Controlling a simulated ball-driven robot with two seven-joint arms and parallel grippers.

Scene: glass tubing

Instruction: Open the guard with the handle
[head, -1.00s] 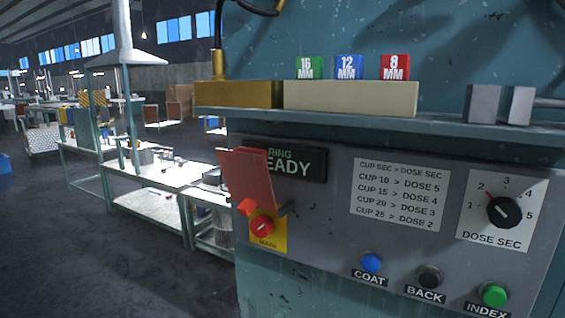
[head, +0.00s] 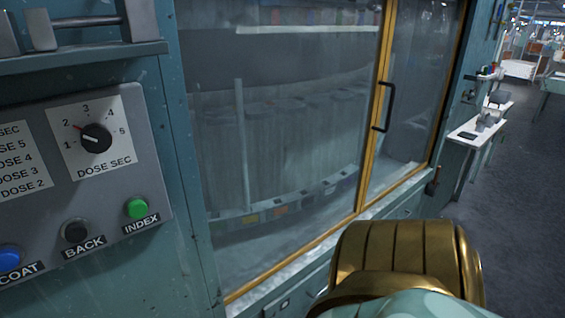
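The guard (head: 365,150) is a large clear pane area in a yellow frame on the front of the teal machine. Its black upright handle (head: 389,107) sits just right of the yellow upright between the wide left pane and the narrow right pane. The guard looks shut, with no gap showing along that upright. Behind the glass a curved drum with a row of coloured patches shows dimly. Neither of my grippers is in view, and nothing touches the handle.
The control panel (head: 65,215) with a dose dial (head: 96,138) and push buttons is at left. A small lever (head: 433,181) sits right of the guard's lower corner. A brass ribbed part blocks the bottom right. Open floor and a white bench (head: 478,132) lie beyond.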

